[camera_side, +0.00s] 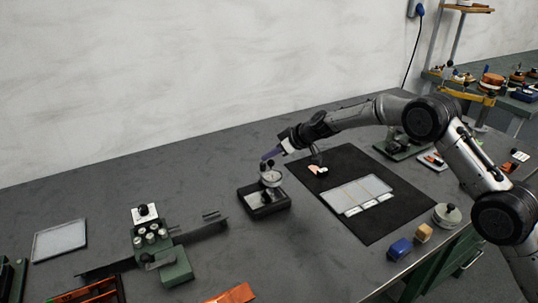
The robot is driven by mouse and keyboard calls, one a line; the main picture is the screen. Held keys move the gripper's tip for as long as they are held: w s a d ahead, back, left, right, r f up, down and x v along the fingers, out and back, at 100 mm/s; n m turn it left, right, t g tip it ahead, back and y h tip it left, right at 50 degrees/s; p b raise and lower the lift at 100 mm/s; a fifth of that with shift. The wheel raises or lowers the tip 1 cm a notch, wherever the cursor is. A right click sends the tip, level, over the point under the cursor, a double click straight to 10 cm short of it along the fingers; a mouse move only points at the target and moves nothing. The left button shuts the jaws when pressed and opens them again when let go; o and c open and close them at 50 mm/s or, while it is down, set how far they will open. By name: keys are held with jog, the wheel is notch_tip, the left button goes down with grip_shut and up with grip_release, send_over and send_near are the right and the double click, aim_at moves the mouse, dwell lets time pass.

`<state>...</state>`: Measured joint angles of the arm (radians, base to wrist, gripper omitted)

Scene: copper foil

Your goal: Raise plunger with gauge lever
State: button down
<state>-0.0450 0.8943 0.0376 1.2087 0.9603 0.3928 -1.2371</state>
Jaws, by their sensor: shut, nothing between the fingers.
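The gauge (271,179) stands upright on a dark square base (250,201) in the middle of the table. It has a round pale dial and a dark knob or lever end near its top. My gripper (268,157) comes in from the upper right and is shut, with its tips at the top of the gauge. I cannot tell whether the tips touch the lever. The plunger is too small to make out.
A black mat (378,228) with a pale panel (357,195) lies to the right. A green device (172,262) and a grey tray (60,240) are at left. Bare table lies behind the gauge.

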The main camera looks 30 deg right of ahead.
jog(key=shift+s+d+m+t+h, duration=0.2)
jog(key=shift+s+m+t+h, duration=0.1)
jog(key=shift+m+h, duration=0.3)
jog(key=shift+s+d, duration=0.5)
jog(key=shift+s, duration=0.2)
jog(key=shift+s+d, duration=0.25)
jog(key=shift+s, duration=1)
jog(key=shift+s+a, duration=0.1)
jog(key=shift+s, duration=0.8)
jog(key=shift+w+d+r, duration=0.8)
jog(key=shift+w+d, duration=0.1)
jog(key=shift+w, duration=0.85)
jog(key=s+a+r, duration=0.3)
jog(key=s+r, duration=0.3)
jog(key=shift+s+a+r, duration=0.2)
jog(key=shift+s+r, duration=0.15)
jog(key=shift+r, duration=0.05)
